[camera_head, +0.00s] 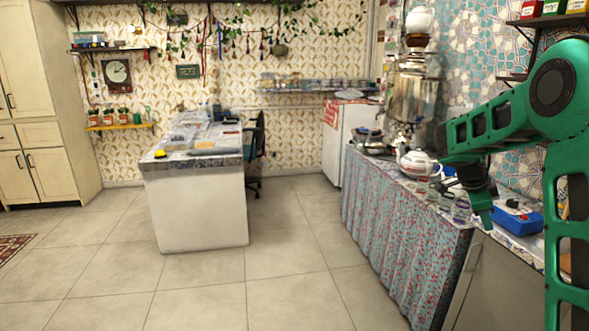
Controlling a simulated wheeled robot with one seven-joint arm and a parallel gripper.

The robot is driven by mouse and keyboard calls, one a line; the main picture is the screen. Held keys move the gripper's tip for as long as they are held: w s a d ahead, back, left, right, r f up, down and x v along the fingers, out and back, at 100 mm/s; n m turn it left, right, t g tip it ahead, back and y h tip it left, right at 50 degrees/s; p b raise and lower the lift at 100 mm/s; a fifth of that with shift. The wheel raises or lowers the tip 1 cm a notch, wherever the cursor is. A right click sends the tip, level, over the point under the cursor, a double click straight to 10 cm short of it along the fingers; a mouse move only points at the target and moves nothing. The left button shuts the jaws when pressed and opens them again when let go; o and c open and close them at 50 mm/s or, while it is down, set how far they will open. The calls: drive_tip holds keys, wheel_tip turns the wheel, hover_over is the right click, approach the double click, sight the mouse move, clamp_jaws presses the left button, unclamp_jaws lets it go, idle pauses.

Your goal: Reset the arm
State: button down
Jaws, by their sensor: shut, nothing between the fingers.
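My green arm (510,122) is at the right of the head view. It reaches left from its big joint and bends down over the counter. The gap to the teapot is hard to judge. A tall metal samovar (408,92) stands behind the teapot, with a white pot (419,20) on top.
The counter (405,235) has a patterned cloth front. Glass cups (461,211) and a blue box (522,223) stand on it near my arm. A wall shelf (548,20) is above. A white desk (200,205) is at middle left. The tiled floor (290,265) between is clear.

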drive_tip(key=s+a+n+y, duration=0.2)
drive_tip(key=s+a+n, duration=0.2)
drive_tip(key=s, duration=0.9)
drive_tip(key=s+a+n+g+y, duration=0.1)
drive_tip(key=s+a+n, duration=0.4)
drive_tip(key=s, duration=0.9)
drive_tip(key=s+a+f+n+y, duration=0.1)
drive_tip(key=s+a+n+y, duration=0.2)
drive_tip(key=s, duration=1)
drive_tip(key=a+n, duration=0.2)
drive_tip(key=n, duration=0.1)
drive_tip(key=shift+s+n+g+y, duration=0.3)
drive_tip(key=shift+n, duration=0.1)
